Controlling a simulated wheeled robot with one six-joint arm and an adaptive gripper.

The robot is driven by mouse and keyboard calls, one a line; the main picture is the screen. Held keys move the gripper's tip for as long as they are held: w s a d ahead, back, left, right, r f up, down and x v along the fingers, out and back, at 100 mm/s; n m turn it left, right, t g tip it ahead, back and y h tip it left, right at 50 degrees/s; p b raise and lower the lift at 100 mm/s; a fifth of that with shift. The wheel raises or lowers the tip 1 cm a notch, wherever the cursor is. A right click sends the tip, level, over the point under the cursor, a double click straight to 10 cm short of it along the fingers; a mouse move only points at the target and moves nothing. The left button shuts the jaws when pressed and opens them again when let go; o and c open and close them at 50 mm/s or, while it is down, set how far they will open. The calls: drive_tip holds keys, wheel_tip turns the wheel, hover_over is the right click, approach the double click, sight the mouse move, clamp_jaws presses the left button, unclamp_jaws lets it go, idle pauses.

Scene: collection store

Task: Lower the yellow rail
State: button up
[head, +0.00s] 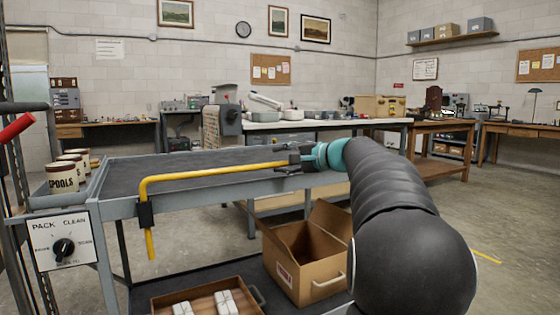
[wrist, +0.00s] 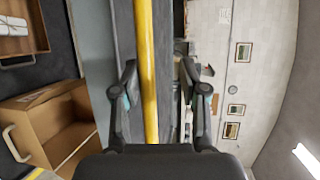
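The yellow rail (head: 215,171) runs along the near side of the grey cart. Its long bar is nearly level, and its left end bends down through a dark bracket (head: 145,213) on the cart's edge. My gripper (head: 292,160) is at the right end of the bar. In the wrist view the rail (wrist: 148,70) passes between the two fingers of my gripper (wrist: 156,68), with a gap visible to the right finger. The gripper looks open, and I cannot tell whether a finger touches the rail.
A dial panel (head: 63,241) hangs at the left corner. An open cardboard box (head: 305,262) and a tray with white bundles (head: 200,283) sit below the rail.

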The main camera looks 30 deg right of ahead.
drive_tip(key=v, duration=1.1)
drive_tip(key=shift+s, duration=0.25)
drive_tip(key=shift+d+r, duration=0.1)
wheel_tip(320, 180, down, 12)
drive_tip(key=s+d+g+h, duration=0.2)
drive_tip(key=g+h, duration=0.1)
drive_tip(key=s+a+f+n+g+h+p, duration=0.1)
drive_tip(key=s+a+f+n+g, duration=0.1)
drive_tip(key=s+a+f+g, duration=0.35)
drive_tip(key=s+a+f+n+g+h+p, duration=0.1)
drive_tip(key=s+a+f+n+h+p, duration=0.1)
drive_tip(key=s+a+f+n, duration=0.35)
drive_tip(key=s+a+f+n+g+h+p, duration=0.1)
drive_tip(key=s+a+f+n, duration=0.1)
drive_tip(key=s+a, duration=0.6)
drive_tip(key=s+a+r+n+t+p, duration=0.1)
drive_tip(key=s+a+r+n+p, duration=0.1)
drive_tip(key=s+a+n, duration=0.2)
drive_tip(key=s+a, duration=0.2)
drive_tip(key=a, duration=0.2)
drive_tip(key=shift+a+p, duration=0.2)
drive_tip(key=shift+p, duration=0.2)
